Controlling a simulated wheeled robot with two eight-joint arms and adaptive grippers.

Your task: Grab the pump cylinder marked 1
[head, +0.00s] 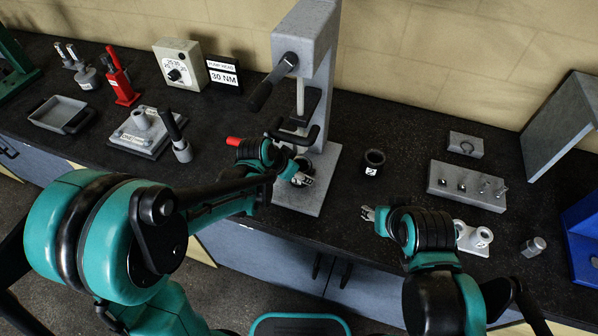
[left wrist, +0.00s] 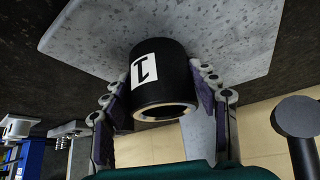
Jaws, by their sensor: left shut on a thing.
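The pump cylinder marked 1 (left wrist: 160,85) is a short black tube with a white label and a pale rim. In the left wrist view it sits between the two fingers of my left gripper (left wrist: 160,100), which is shut on it. In the head view my left gripper (head: 303,179) is over the grey base plate of the press (head: 310,196), and the cylinder is mostly hidden there. My right gripper (head: 369,213) hangs over the bench's front part, apart from any object. I cannot tell whether its jaws are open.
A second black cylinder (head: 374,162), labelled 2, stands right of the press. A grey block with pins (head: 466,186), a pale metal part (head: 473,238) and a hex piece (head: 534,246) lie further right. The press column (head: 316,90) rises behind my left gripper.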

